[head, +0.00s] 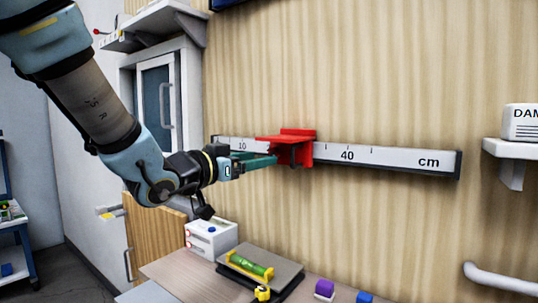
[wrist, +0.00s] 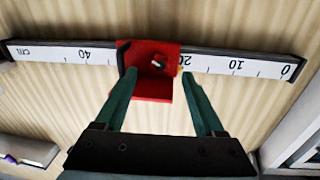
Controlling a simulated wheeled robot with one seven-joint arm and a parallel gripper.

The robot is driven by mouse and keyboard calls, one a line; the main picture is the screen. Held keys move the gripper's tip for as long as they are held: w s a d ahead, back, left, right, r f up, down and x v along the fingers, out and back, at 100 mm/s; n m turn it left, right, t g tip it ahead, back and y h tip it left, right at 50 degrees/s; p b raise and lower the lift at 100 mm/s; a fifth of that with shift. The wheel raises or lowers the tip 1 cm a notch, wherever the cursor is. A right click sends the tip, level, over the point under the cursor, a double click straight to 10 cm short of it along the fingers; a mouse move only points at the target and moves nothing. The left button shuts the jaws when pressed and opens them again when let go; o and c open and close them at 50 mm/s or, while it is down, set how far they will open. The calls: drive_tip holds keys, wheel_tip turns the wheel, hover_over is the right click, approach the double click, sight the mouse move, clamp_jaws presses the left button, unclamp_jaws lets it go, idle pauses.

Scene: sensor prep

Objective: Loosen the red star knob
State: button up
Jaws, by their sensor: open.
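A red slider (head: 297,150) sits on the white ruler rail (head: 390,160) on the wall, between the 10 and 40 marks. In the wrist view the red slider (wrist: 160,88) lies between my gripper's two green fingers, with a small dark and white detail on its face. I cannot clearly make out a star-shaped red knob apart from the slider. My gripper (head: 276,159) reaches the slider from the left in the head view. In the wrist view my gripper (wrist: 159,78) is open, one finger on each side of the slider; contact is unclear.
A shelf (head: 512,149) is on the right wall, with a grey handrail (head: 500,280) below. The wall around the rail is clear.

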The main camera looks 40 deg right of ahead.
sight(276, 154)
drive_tip(key=d, duration=0.2)
drive_tip(key=w+d, duration=0.1)
drive_tip(key=d, duration=0.1)
drive_tip(key=shift+d+p, duration=0.25)
drive_tip(key=shift+p, duration=0.1)
drive_tip(key=shift+s, duration=0.1)
clamp_jaws()
